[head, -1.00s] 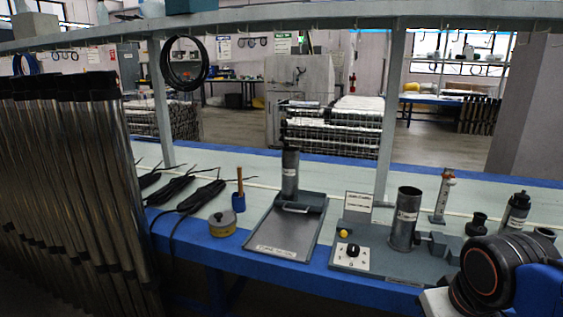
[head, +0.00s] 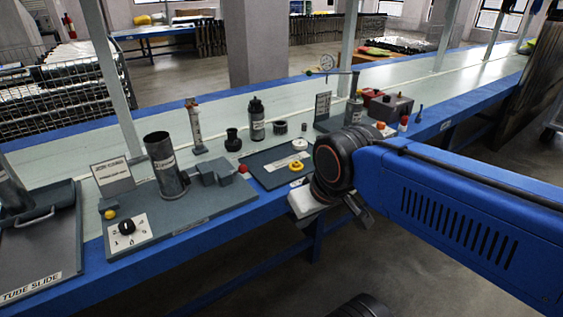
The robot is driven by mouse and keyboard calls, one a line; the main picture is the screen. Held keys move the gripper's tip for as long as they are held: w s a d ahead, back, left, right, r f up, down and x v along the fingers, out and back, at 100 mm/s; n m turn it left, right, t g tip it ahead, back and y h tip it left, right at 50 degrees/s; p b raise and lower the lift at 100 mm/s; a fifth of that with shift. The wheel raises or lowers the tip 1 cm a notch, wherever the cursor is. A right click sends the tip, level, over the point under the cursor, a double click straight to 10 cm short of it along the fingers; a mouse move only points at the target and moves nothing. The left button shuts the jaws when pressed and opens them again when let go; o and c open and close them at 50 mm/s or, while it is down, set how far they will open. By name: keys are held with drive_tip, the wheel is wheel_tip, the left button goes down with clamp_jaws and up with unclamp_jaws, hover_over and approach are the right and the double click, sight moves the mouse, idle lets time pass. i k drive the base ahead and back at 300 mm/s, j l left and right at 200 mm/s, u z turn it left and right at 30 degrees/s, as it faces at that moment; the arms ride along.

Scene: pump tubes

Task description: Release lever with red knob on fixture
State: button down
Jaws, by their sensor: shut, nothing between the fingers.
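The grey fixture plate (head: 186,214) lies on the blue-edged bench, left of my arm. An upright metal tube (head: 166,170) with a label stands on it. Beside the tube are grey clamp blocks (head: 213,172). A small red knob (head: 243,168) shows at their right end; the lever's own shape is too small to make out. My gripper (head: 357,210) is shut and empty, out in front of the bench edge, right of the red knob and apart from it. My dark wrist hides part of the bench behind it.
A dial plate (head: 128,232) with a black knob and a yellow button (head: 110,214) are at the fixture's left. A plate with a yellow ring (head: 295,166) lies between the fixture and my wrist. Bottles and a gauge stand behind. The floor in front is open.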

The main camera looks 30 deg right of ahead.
sight(243, 168)
drive_tip(key=k+l+z, duration=0.1)
drive_tip(key=l+z, duration=0.2)
drive_tip(key=z, duration=0.15)
drive_tip(key=l+z, duration=0.4)
drive_tip(key=k+j, duration=0.05)
drive_tip(key=j, duration=0.05)
